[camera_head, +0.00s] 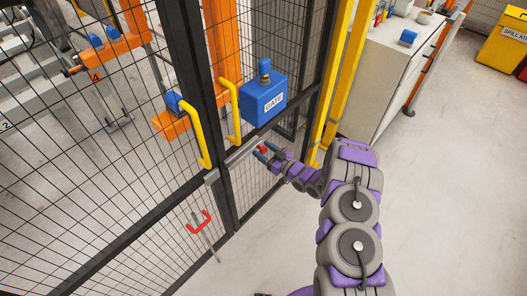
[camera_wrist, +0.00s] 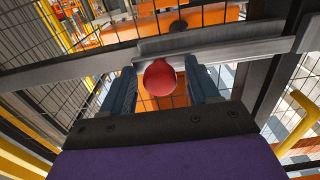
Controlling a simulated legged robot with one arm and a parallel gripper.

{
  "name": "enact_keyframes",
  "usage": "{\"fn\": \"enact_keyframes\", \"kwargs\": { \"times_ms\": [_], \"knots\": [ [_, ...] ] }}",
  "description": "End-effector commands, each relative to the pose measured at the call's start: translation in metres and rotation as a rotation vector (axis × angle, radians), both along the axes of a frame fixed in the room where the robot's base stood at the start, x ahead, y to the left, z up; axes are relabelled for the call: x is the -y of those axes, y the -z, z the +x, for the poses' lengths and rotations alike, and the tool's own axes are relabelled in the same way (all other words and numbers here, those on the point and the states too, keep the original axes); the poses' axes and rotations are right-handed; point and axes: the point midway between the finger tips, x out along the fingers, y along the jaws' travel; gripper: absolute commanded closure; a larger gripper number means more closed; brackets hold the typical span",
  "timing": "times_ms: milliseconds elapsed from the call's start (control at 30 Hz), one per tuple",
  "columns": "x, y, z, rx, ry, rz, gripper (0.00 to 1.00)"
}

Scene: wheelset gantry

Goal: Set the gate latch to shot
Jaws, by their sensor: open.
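The gate latch is a grey steel bar (camera_head: 236,158) lying across the dark gate posts, below the blue GATE box (camera_head: 262,100). A red round knob (camera_head: 263,149) sits at the bar's right end in the head view. In the wrist view the knob (camera_wrist: 160,78) stands in front of the bar (camera_wrist: 222,49). My gripper (camera_head: 268,154) is at the knob. In the wrist view my gripper (camera_wrist: 162,90) has its blue fingers apart, one on each side of the knob, with gaps showing. How far the bar reaches into the other post is hard to tell.
Yellow handles (camera_head: 195,134) stand on the gate beside the latch. A red hook-shaped piece (camera_head: 199,222) hangs on the mesh below. Yellow posts (camera_head: 341,75) and a white cabinet (camera_head: 380,60) stand right of the gate. The floor at right is clear.

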Motion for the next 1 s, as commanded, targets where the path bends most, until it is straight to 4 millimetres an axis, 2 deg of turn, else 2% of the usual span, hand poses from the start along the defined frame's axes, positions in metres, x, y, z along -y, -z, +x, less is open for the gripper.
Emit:
{"fn": "enact_keyframes", "kwargs": {
  "times_ms": [367, 1000],
  "knots": [
    [-0.0045, -0.0005, 0.0032, 0.001, -0.001, -0.001, 0.40],
    [-0.0043, -0.0007, 0.0032, 0.001, -0.001, 0.000, 1.00]
  ]
}}
